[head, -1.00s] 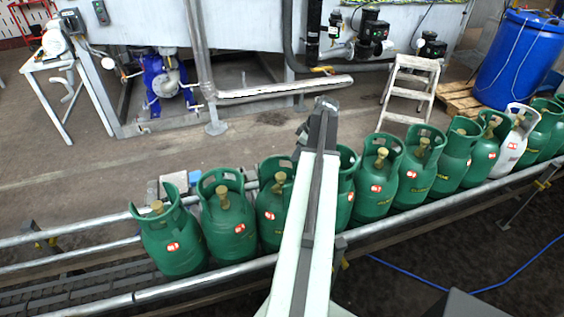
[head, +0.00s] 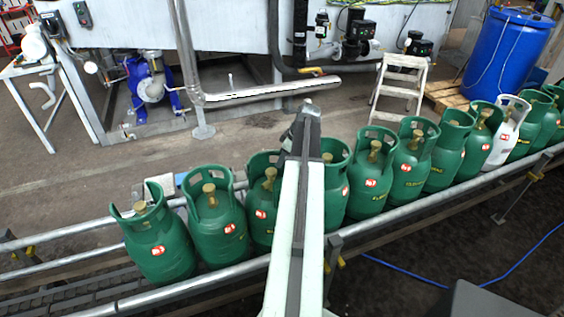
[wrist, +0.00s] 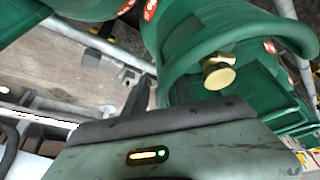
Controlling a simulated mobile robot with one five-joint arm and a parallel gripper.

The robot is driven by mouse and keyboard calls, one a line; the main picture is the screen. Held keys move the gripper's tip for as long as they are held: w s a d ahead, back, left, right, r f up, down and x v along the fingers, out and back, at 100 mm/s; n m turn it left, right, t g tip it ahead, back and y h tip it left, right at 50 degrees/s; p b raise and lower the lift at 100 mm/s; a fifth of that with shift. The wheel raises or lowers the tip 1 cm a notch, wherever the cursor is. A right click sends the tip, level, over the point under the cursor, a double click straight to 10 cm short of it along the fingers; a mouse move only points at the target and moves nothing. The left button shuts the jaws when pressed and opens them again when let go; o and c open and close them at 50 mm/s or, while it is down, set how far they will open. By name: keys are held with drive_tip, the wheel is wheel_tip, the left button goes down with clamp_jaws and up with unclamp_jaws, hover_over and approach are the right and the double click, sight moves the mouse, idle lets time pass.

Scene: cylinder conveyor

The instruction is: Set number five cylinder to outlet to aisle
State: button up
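A row of green gas cylinders with open collars and brass valves stands upright on the conveyor (head: 200,277). No numbers are readable that would mark number five. From the left are a first cylinder (head: 160,245), a second (head: 216,222) and a third (head: 262,213). A white cylinder (head: 502,140) stands further right. My gripper (head: 305,112) is above the row, its arm covering part of it between the third cylinder and its right neighbour (head: 337,190). In the wrist view my gripper's fingers (wrist: 157,92) are apart beside a green collar (wrist: 180,45) with a brass valve (wrist: 218,73); contact cannot be told.
Metal rails (head: 420,208) run along the conveyor. Behind it is open floor (head: 90,165). A step stool (head: 400,88), a blue drum (head: 507,58), a white side table (head: 45,85) and a pump (head: 148,85) stand at the back. A blue cable lies on the front floor.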

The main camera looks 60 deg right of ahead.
clamp_jaws()
idle(1.2)
drive_tip(key=shift+s+d, duration=0.1)
drive_tip(key=shift+d, duration=0.05)
